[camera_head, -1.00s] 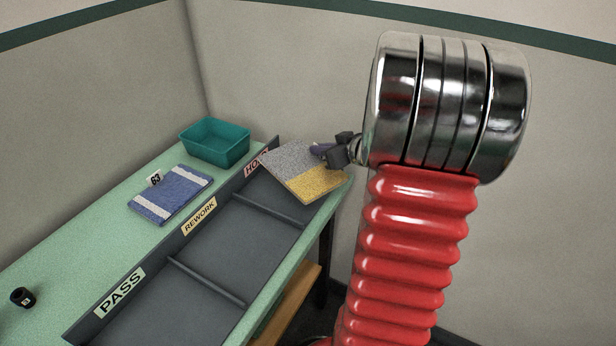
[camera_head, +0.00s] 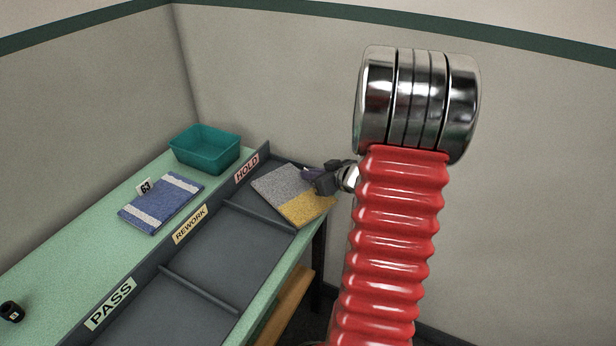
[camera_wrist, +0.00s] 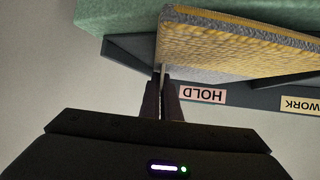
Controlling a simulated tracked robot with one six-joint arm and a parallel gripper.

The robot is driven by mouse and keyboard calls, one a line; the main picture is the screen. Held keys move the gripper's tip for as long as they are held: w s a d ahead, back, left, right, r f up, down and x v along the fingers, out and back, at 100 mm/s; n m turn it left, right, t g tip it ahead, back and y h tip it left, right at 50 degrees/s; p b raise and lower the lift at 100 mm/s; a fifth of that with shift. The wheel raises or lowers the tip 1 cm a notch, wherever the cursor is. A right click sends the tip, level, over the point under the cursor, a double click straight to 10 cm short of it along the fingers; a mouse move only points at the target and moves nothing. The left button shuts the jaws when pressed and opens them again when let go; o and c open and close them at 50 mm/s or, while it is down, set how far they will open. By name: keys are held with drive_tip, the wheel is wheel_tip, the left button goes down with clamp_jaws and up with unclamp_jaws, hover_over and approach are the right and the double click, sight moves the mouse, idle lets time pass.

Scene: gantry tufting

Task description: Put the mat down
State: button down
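The mat (camera_head: 285,190) is grey with a yellow end. It is over the compartment labelled HOLD (camera_head: 247,168), at the far end of the dark sorting tray (camera_head: 235,243), and is turned askew to it. My gripper (camera_head: 310,176) is at the mat's right-hand edge. In the wrist view the mat (camera_wrist: 225,45) shows its yellow face and grey edge, and my gripper's fingers (camera_wrist: 163,76) are close together on its edge. I cannot tell whether the mat touches the tray floor.
The REWORK (camera_head: 190,224) and PASS (camera_head: 110,304) compartments are empty. A teal bin (camera_head: 205,150) stands behind. A small black object (camera_head: 11,312) is at lower left.

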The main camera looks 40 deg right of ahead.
drive_tip(key=shift+f, duration=0.3)
drive_tip(key=c, duration=2)
unclamp_jaws()
drive_tip(key=shift+r, duration=0.1)
drive_tip(key=shift+s+r, duration=0.25)
drive_tip(key=shift+s, duration=0.1)
drive_tip(key=v, duration=1.1)
drive_tip(key=shift+s, duration=0.15)
